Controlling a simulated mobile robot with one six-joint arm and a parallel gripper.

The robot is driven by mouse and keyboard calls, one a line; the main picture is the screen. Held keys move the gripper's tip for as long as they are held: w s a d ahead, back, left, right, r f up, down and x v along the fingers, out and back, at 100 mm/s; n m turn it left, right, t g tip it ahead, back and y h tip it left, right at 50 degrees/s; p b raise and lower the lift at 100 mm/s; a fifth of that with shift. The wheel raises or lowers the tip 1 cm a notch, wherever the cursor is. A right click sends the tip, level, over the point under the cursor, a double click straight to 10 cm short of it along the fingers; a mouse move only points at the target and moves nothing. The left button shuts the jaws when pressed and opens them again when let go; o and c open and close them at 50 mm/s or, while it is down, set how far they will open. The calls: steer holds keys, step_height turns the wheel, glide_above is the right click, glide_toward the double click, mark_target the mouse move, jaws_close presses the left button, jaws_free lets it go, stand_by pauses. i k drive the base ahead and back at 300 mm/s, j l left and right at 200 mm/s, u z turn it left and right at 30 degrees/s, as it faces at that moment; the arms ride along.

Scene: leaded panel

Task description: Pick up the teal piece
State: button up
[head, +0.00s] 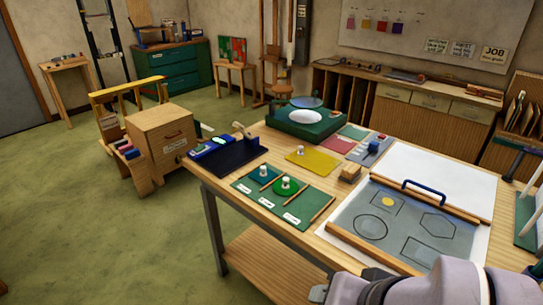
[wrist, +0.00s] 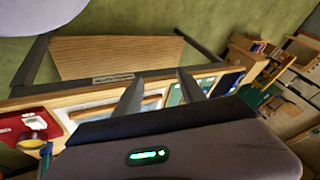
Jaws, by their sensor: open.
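The teal piece (head: 263,173) is a small round disc with a white knob. It lies in the left lane of the green board (head: 262,205) at the table's left front. A brighter green piece (head: 287,187) with a white knob lies close to its right. My gripper shows in the wrist view (wrist: 160,88), its two fingers apart with nothing between them, over the table's edge. My arm enters the head view at the bottom right, apart from the teal piece. I cannot make out the teal piece in the wrist view.
A framed grey panel (head: 405,225) with outlined shapes and a blue handle (head: 425,192) fills the table's right side. A yellow sheet (head: 313,160), a wooden block (head: 350,173) and a dark blue tray (head: 228,158) lie around the green board. Wooden strips edge its lanes.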

mark_target(263, 175)
steer(key=i+j+z, duration=0.35)
steer(key=j, duration=0.2)
steer(key=i+j+z, duration=0.35)
steer(key=j, duration=0.3)
steer(key=i+j+z, duration=0.15)
steer(key=j, duration=0.25)
steer(key=i+j+z, duration=0.2)
steer(key=j, duration=0.15)
steer(key=j+z, duration=0.15)
steer(key=j, duration=0.25)
steer(key=i+j+z, duration=0.15)
steer(key=i+l, duration=0.05)
steer(key=i, duration=0.05)
